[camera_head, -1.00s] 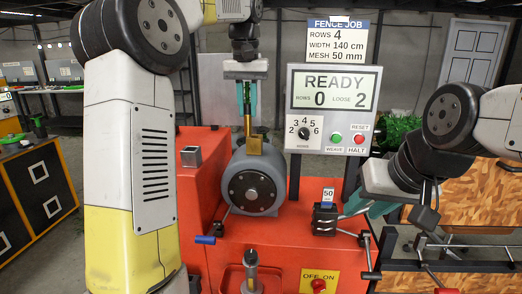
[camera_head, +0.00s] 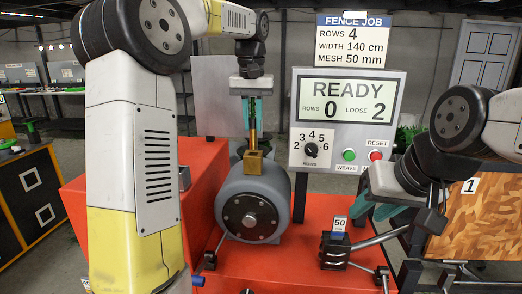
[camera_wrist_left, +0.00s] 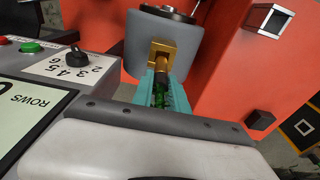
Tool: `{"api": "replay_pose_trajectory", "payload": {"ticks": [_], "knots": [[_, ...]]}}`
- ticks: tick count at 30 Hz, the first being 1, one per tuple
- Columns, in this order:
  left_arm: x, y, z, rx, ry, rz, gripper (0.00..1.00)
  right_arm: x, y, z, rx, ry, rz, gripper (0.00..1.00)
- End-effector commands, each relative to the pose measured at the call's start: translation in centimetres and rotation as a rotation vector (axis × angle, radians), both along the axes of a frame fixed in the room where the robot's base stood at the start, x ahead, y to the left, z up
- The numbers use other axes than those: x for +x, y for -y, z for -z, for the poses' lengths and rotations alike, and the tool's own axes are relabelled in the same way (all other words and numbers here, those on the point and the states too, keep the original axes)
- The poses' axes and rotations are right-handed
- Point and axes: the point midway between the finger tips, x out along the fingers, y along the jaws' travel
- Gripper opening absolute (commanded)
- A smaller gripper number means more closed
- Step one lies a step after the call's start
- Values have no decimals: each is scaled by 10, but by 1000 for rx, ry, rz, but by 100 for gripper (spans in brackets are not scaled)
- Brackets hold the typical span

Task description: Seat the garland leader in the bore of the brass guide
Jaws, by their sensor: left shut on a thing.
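My left gripper (camera_head: 252,122) hangs above the grey drum-shaped housing (camera_head: 253,205), pointing down. Its teal fingers are shut on the garland leader, a slim brass rod (camera_head: 253,139) with green strands between the fingers. The brass guide (camera_head: 254,163) is a small block on top of the housing. The rod's lower end meets the guide; how deep it sits in the bore is hidden. The left wrist view also shows the brass guide (camera_wrist_left: 163,50) with the rod (camera_wrist_left: 161,63) lined up to it. My right gripper (camera_head: 383,212), its teal fingers apart, is at the right, near a lever.
A control panel (camera_head: 345,122) reading READY, rows 0, loose 2, stands close right of the left gripper. A black block with a "50" tag (camera_head: 339,226) and a lever sit on the red machine bed (camera_head: 295,265). A wooden board (camera_head: 476,215) is at the right.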

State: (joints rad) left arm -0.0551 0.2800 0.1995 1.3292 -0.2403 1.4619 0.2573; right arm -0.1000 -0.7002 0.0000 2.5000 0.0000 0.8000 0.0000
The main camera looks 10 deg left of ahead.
Motion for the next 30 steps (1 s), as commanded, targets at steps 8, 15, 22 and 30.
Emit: {"api": "replay_pose_trajectory", "payload": {"ticks": [8, 15, 22, 30], "knots": [[0, 0, 32, 1, 0, 1, 0, 0, 0, 0, 0, 0, 0, 36], [0, 0, 62, 0, 1, 1, 0, 0, 0, 0, 0, 0, 0, 36], [0, 0, 63, 0, 2, 1, 21, 0, 0, 0, 0, 0, 0, 36], [0, 0, 63, 0, 1, 1, 41, 0, 0, 0, 0, 0, 0, 36]]}}
